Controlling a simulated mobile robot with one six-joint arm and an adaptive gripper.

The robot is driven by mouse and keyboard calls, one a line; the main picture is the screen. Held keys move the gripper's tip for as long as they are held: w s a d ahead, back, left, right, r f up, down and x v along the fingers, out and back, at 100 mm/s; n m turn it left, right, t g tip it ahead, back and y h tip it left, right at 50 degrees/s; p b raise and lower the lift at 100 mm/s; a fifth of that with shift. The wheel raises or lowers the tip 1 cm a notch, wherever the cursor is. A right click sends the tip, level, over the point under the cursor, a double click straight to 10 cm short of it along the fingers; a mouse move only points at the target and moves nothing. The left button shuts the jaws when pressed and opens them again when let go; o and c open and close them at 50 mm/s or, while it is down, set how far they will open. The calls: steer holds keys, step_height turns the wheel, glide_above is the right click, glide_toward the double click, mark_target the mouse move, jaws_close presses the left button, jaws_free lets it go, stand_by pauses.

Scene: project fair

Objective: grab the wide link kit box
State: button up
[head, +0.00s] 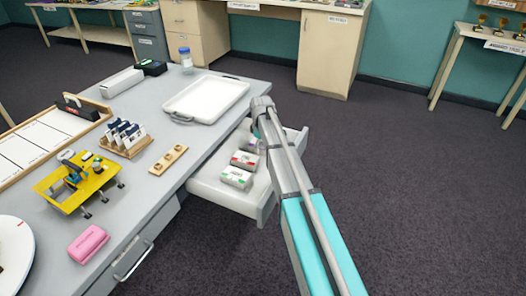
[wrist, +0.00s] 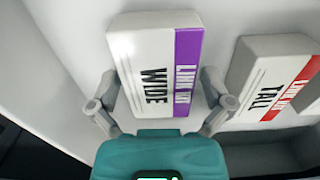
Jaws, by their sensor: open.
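The wide link kit box (wrist: 145,62) is white with a purple band and reads "WIDE" in the wrist view. It lies in the open drawer (head: 215,190). My gripper (wrist: 160,82) is open, with one finger on each side of the box's near end; whether they touch it I cannot tell. In the head view my arm hides most of the gripper and part of the farthest box in the drawer. The tall link kit box (wrist: 268,75), white with a red band, lies to the right in the wrist view.
The head view shows a red-banded box (head: 245,159) and a green-banded box (head: 235,178) in the drawer. The desk above holds a white tray (head: 207,98), a yellow stand (head: 75,185) and a pink block (head: 88,243). The carpet to the right is clear.

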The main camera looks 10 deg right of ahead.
steer(key=shift+f, duration=0.1)
stand_by(0.5)
steer(key=c, duration=1)
